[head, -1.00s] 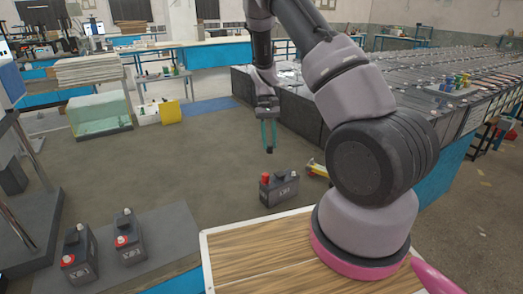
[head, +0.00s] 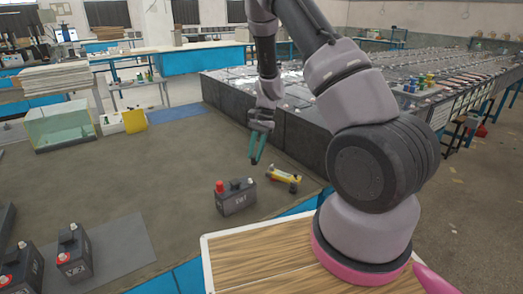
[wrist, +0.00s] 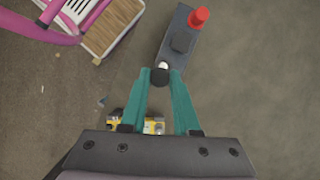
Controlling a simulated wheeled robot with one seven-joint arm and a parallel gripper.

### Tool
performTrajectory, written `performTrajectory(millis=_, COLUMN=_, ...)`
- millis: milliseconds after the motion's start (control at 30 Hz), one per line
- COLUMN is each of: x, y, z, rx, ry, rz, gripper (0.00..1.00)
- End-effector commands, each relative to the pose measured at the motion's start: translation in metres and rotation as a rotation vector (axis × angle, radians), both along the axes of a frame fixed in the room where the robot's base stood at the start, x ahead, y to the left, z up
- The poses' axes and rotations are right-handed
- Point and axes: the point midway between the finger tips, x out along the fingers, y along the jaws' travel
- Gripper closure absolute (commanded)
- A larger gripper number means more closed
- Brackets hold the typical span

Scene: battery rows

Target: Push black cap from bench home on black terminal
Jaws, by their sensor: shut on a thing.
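My gripper (head: 257,148) is shut on a small black cap (wrist: 160,76), held between the teal fingertips in the wrist view. A dark battery (head: 237,200) stands upright on the bench below my gripper. It has a red cap (head: 220,187) on its left end and a bare metal terminal on its right end. In the wrist view this terminal (wrist: 163,65) shows just beyond the black cap, partly hidden. In the head view the fingertips are above the battery's right end, with a visible gap.
A yellow tool (head: 284,177) lies just right of the battery. Two more batteries (head: 74,255) (head: 22,272) stand on a grey mat (head: 121,248) at lower left. Dark blocks (head: 300,130) stand behind my gripper. The bench's middle is clear.

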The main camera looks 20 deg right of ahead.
Motion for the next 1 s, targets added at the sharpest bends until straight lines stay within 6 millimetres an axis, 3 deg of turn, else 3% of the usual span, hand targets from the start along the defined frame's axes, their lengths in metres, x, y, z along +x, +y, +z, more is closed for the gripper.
performTrajectory(millis=400, x=-0.002, y=0.018, z=-0.006, rx=0.005, ry=0.022, rz=-0.529, gripper=1.00)
performTrajectory(millis=1000, x=-0.001, y=0.018, z=-0.046, rx=0.004, ry=0.025, rz=-0.560, gripper=1.00)
